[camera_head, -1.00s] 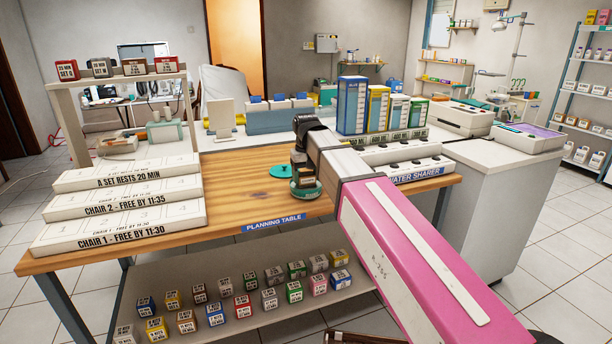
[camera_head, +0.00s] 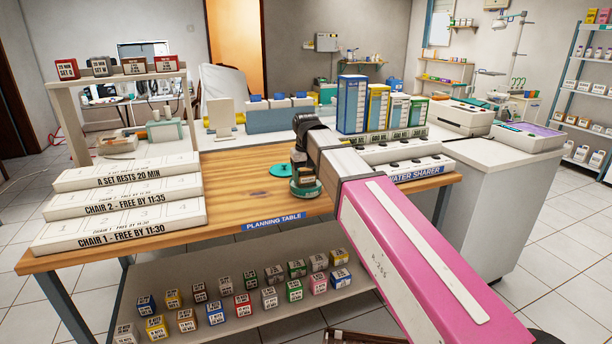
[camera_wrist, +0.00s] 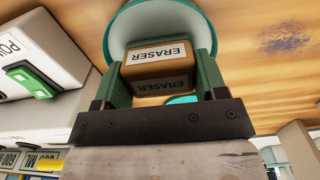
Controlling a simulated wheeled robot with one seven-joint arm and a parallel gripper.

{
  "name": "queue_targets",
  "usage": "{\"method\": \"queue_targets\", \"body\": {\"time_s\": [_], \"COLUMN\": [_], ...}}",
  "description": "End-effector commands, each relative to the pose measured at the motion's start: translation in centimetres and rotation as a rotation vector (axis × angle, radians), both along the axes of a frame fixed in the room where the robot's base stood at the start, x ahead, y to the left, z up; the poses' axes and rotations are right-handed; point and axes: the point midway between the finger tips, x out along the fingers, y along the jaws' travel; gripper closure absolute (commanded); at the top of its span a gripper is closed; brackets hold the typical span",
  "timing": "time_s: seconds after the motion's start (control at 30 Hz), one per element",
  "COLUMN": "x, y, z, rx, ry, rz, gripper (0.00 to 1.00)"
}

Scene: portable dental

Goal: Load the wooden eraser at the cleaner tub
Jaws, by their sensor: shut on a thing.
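The wooden eraser (camera_wrist: 157,55), a brown block with white "ERASER" labels, sits between the green fingers of my gripper (camera_wrist: 160,72) in the wrist view. My gripper is shut on it. The tub (camera_wrist: 122,22), round with a teal rim and pale inside, lies right beyond the eraser. I cannot tell how far the eraser is inside the rim.
White chair trays (camera_head: 120,225) are stacked at the table's left, below a small rack (camera_head: 120,75). Small labelled cubes (camera_head: 243,305) fill the lower shelf. The table's front middle is clear.

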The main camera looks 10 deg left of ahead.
Motion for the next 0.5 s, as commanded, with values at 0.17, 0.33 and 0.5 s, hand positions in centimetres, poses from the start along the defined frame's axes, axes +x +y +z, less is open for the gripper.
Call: {"method": "queue_targets", "body": {"time_s": [0.17,0.33,0.5], "x": [-0.1,0.0,0.0], "y": [0.0,0.0,0.0], "z": [-0.1,0.5,1.7], "rx": [-0.001,-0.001,0.0], "ry": [0.002,0.002,0.0], "rz": [0.0,0.0,0.0], "gripper": [0.53,0.53,0.53]}}
